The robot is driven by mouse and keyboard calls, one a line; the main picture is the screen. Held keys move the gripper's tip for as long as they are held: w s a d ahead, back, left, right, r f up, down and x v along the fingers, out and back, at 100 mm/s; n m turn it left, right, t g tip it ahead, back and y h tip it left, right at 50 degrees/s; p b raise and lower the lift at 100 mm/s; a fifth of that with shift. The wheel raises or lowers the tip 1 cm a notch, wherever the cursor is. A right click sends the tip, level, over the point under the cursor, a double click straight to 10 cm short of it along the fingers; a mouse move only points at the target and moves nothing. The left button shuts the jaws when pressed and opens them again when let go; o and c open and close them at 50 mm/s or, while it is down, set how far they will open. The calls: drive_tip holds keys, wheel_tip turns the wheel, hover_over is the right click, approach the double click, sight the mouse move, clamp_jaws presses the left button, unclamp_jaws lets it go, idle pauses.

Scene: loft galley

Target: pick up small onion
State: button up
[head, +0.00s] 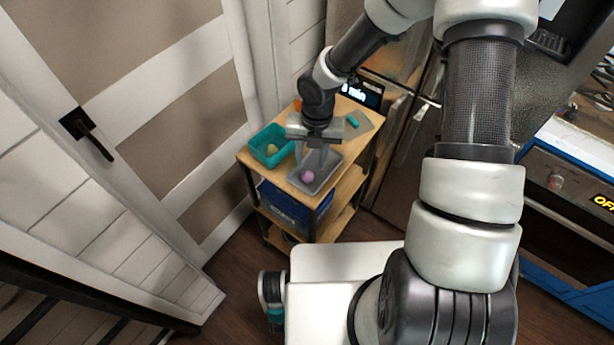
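A small pink-purple round thing, which looks like the small onion (307,176), lies in a grey tray (325,184) on top of a wooden cart. My gripper (315,163) points down over the tray, just above and behind the onion in the picture. The onion's near side is in plain view. The fingers are small and grey against the grey tray, so I cannot tell how far apart they are or whether they touch the onion.
A teal bin (262,139) with a yellowish item stands left of the tray on the cart (281,175). A teal-handled thing (352,121) and a dark display (361,92) sit at the back. A door (165,110) is at left, an oven (565,190) at right.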

sight(308, 173)
drive_tip(key=f, duration=0.6)
drive_tip(key=shift+a+f, duration=0.3)
drive_tip(key=shift+a, duration=0.1)
drive_tip(key=c, duration=0.8)
